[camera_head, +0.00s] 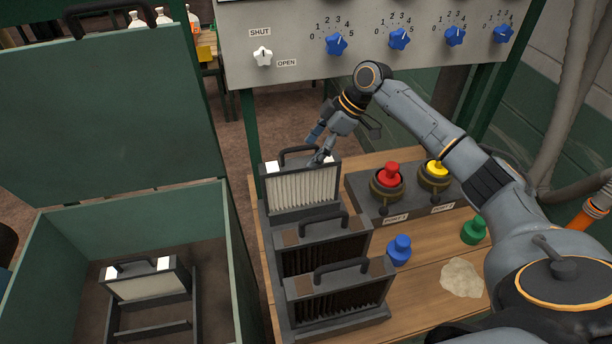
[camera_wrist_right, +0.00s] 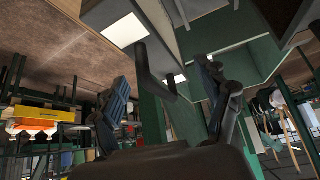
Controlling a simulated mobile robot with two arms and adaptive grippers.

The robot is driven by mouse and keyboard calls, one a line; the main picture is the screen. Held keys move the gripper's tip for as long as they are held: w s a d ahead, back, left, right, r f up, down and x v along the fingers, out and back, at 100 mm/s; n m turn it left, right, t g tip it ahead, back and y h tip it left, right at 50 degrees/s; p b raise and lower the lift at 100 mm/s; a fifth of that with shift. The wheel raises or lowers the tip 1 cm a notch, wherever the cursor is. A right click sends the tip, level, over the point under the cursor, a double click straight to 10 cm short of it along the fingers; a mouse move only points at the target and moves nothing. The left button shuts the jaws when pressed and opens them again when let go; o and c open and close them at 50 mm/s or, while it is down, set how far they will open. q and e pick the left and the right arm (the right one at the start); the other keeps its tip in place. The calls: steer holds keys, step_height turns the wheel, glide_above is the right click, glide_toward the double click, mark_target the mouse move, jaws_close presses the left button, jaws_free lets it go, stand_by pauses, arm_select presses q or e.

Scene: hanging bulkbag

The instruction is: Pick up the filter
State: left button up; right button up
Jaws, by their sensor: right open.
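A white pleated filter (camera_head: 302,189) with a dark frame, white top corners and a black handle (camera_head: 297,152) stands in the back slot of a rack on the bench. My right gripper (camera_head: 317,149) is open at the right end of this handle. In the right wrist view the handle (camera_wrist_right: 149,72) shows between the spread fingers of my right gripper (camera_wrist_right: 168,85); contact cannot be told. Two filters with dark brown pleats, a middle one (camera_head: 322,254) and a front one (camera_head: 340,303), stand in the same rack. My left gripper is out of view.
An open green crate (camera_head: 232,262) at the left holds another white filter (camera_head: 146,288). A port block with red (camera_head: 391,175) and yellow (camera_head: 436,168) plugs is right of the rack. Blue (camera_head: 399,250) and green (camera_head: 474,230) plugs stand nearby. A control panel (camera_head: 290,20) is behind.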

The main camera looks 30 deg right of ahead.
mark_target(301, 163)
steer(key=shift+w+a+f+p, duration=0.2)
steer(key=shift+a+f+p, duration=0.35)
steer(key=shift+a, duration=0.25)
steer(key=x, duration=0.2)
steer(key=p+x, duration=0.1)
steer(key=shift+w+d+f, duration=0.2)
steer(key=shift+w+f, duration=0.05)
steer(key=shift+f, duration=0.25)
steer(key=shift+w+a+f, duration=0.1)
steer(key=shift+f, duration=0.15)
steer(key=shift+a, duration=0.1)
steer(key=shift+c, duration=0.7)
steer(key=c, duration=1.4)
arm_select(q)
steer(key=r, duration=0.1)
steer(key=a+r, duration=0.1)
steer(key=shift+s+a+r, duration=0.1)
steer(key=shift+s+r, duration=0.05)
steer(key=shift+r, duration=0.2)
arm_select(e)
jaws_close()
